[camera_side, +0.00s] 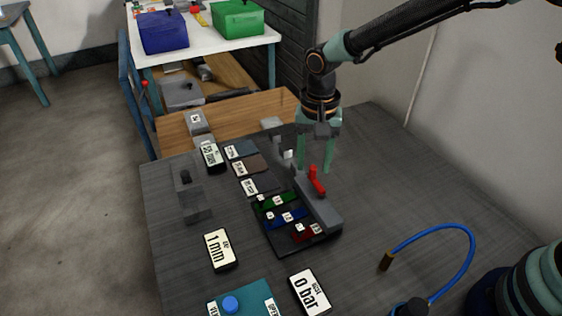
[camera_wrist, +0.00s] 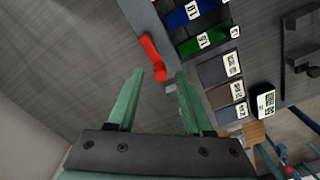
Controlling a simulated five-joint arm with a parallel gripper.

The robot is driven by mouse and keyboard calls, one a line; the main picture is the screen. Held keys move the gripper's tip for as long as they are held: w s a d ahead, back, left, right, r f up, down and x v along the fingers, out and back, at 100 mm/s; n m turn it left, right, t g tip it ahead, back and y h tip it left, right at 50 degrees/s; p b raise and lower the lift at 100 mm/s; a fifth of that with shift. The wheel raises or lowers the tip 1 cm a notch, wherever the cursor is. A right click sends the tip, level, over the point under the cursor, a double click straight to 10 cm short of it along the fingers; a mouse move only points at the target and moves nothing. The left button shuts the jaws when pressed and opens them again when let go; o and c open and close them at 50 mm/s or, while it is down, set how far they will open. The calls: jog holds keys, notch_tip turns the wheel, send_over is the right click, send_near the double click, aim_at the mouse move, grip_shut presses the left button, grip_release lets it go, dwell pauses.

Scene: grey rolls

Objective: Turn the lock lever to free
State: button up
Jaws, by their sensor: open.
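The red lock lever (camera_side: 316,182) sits on a long grey bar (camera_side: 325,210) at the right edge of a dark panel. It also shows in the wrist view (camera_wrist: 152,54), where it slants across the bar. My gripper (camera_side: 316,168) is open, pointing down, with its teal fingertips close to the lever in the side view. In the wrist view, the lever's near end shows between the open fingertips of my gripper (camera_wrist: 160,75). I cannot tell whether a finger touches it. Nothing is held.
Green (camera_side: 277,201), blue (camera_side: 285,219) and red (camera_side: 311,233) blocks lie beside the bar. Labelled displays reading 1 mm (camera_side: 221,250) and 0 bar (camera_side: 310,291) stand nearer the camera. A blue hose (camera_side: 470,250) curves at the right. The tabletop right of the bar is clear.

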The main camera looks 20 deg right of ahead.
jog(key=shift+f, duration=0.75)
grip_shut()
